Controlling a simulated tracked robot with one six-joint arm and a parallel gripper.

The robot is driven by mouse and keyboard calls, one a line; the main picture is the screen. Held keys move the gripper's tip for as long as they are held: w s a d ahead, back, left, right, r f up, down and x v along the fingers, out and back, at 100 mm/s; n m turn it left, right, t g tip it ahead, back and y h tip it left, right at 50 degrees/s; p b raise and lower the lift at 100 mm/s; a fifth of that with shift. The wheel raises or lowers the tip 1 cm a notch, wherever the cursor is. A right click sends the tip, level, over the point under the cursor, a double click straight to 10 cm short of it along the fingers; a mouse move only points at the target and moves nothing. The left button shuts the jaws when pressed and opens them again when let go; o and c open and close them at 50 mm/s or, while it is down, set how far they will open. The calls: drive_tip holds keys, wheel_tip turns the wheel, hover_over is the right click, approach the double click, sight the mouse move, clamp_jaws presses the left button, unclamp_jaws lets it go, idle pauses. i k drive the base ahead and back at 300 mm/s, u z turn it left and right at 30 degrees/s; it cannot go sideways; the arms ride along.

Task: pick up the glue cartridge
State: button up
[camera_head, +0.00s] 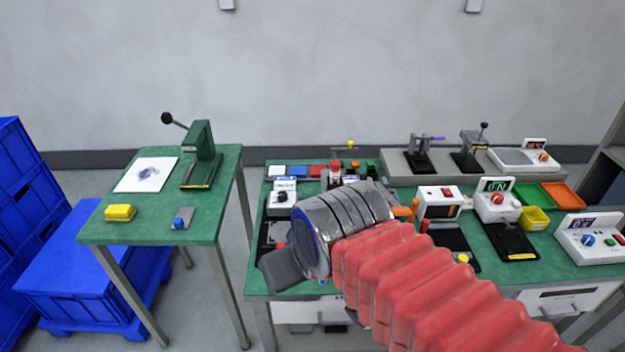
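I cannot pick out the glue cartridge for certain in the head view. A small orange piece (401,211) shows just right of my wrist, and a small red-topped item (336,167) stands behind it; both are too small to name. My arm, in a red ribbed sleeve, reaches in from the lower right over the middle green table (262,208). My gripper (284,270) points left at that table's front left edge. Only one dark finger block shows clearly, so its opening and anything between the fingers are hidden.
A smaller green table (215,228) on the left holds a green press (203,150), a yellow block (120,212) and a white sheet (147,174). Blue crates (80,285) stand at far left. Test devices (497,200), a yellow bin (534,218) and trays crowd the right. A floor gap separates the tables.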

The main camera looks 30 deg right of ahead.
sight(335, 165)
drive_tip(key=u, duration=3.1)
drive_tip(key=k, duration=1.15)
drive_tip(key=z, duration=0.2)
